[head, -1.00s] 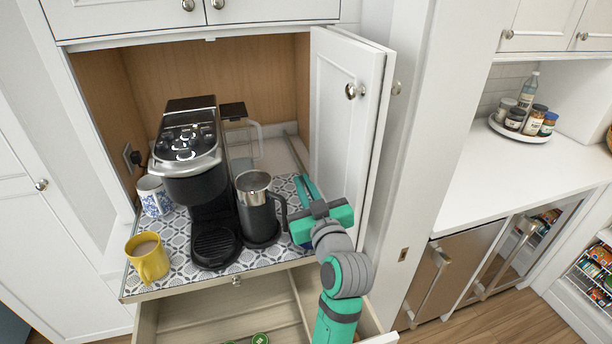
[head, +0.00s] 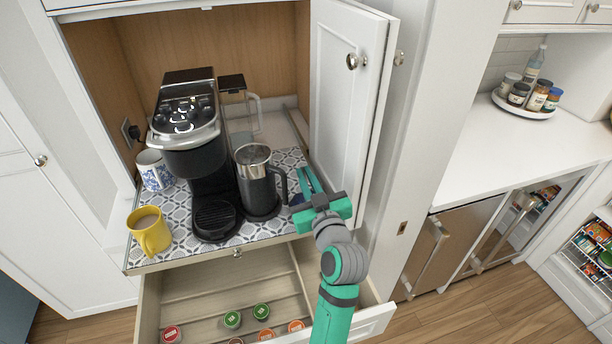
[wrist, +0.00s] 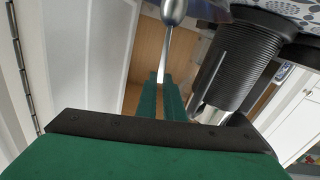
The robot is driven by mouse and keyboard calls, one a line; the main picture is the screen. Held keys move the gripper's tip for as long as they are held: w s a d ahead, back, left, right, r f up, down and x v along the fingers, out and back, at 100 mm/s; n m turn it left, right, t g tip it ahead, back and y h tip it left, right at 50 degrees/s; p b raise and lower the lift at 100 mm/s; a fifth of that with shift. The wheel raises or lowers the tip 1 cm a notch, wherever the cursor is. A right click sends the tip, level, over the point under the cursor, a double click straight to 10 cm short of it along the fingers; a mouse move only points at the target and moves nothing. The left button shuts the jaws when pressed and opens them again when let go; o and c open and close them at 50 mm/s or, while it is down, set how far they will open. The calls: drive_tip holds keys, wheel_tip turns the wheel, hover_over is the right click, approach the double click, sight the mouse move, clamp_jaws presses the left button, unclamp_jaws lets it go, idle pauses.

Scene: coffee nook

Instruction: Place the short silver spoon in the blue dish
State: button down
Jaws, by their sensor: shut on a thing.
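My gripper (head: 308,178) is at the right side of the patterned shelf, beside the black frother jug, with its fingers pointing toward the back. In the wrist view my gripper (wrist: 162,88) is shut on the handle of the short silver spoon (wrist: 168,48). The spoon's rounded end (wrist: 174,11) is at the top of that view. I cannot pick out the spoon in the head view. The blue dish (head: 297,199) is mostly hidden behind my gripper; only a dark blue sliver shows. A bluish rim (wrist: 212,11) next to the spoon's rounded end appears to be the dish.
The black frother jug (head: 258,186) stands close left of my gripper, and the open cabinet door (head: 345,110) is close on the right. A coffee machine (head: 192,140), yellow mug (head: 150,232) and patterned mug (head: 154,172) stand further left. An open drawer (head: 205,283) with several pods is below.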

drive_tip(key=c, duration=1.8)
unclamp_jaws()
wheel_tip(320, 180, up, 7)
